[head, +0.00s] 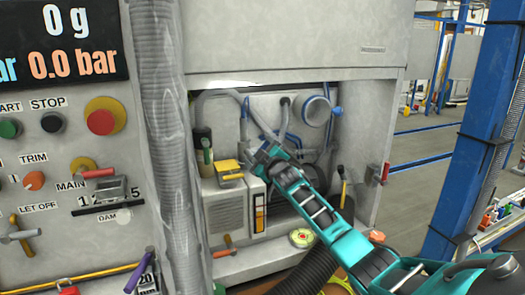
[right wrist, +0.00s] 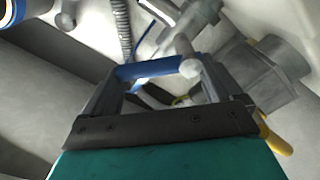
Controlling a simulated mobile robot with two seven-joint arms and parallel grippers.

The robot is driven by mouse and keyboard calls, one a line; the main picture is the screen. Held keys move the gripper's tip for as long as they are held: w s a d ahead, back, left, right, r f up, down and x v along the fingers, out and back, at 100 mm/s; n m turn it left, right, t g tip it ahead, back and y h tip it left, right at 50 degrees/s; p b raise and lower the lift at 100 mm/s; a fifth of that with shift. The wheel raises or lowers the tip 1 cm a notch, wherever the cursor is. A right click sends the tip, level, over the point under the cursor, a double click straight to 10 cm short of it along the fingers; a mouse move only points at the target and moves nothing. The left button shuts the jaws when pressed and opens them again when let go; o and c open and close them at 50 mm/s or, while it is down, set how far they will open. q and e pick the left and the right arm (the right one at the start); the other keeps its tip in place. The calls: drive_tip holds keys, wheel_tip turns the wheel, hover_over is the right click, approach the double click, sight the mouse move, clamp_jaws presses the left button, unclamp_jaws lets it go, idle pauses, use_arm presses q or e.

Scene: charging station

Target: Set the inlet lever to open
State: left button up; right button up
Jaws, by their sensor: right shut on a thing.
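The right arm reaches into the open cabinet (head: 366,100), and my right gripper (head: 262,153) is at the pipework at its back. In the right wrist view the gripper (right wrist: 158,76) is shut on a blue lever handle (right wrist: 147,71), which lies across between its fingers. A round-ended grey pin (right wrist: 189,67) shows next to the handle. Grey valve and pipe parts lie beyond the fingers. In the head view the gripper hides most of the lever. No label marks it as the inlet lever, and its setting cannot be read. My left gripper is not in view.
A yellow part (head: 227,168) and a dark green cylinder (head: 203,150) stand left of the gripper. A round blue-rimmed gauge (head: 317,111) is above right. A red handle (head: 385,171) sits on the right cabinet edge. A ribbed hose (head: 165,130) hangs beside the control panel (head: 60,170).

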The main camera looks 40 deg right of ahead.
drive_tip(key=shift+w+a+r+n+p, duration=0.15)
drive_tip(key=shift+a+n, duration=0.2)
drive_tip(key=shift+n, duration=1.1)
drive_tip(key=shift+w+a+f+n+p, duration=0.15)
drive_tip(key=shift+a+n, duration=0.25)
drive_tip(key=shift+n, duration=1)
drive_tip(key=shift+w+a+r+n+p, duration=0.15)
drive_tip(key=shift+a+n, duration=0.2)
drive_tip(key=shift+n, duration=1.1)
drive_tip(key=o, duration=1.2)
drive_tip(key=shift+c, duration=0.2)
drive_tip(key=shift+s, duration=0.1)
drive_tip(key=v, duration=1.3)
drive_tip(key=shift+p, duration=0.35)
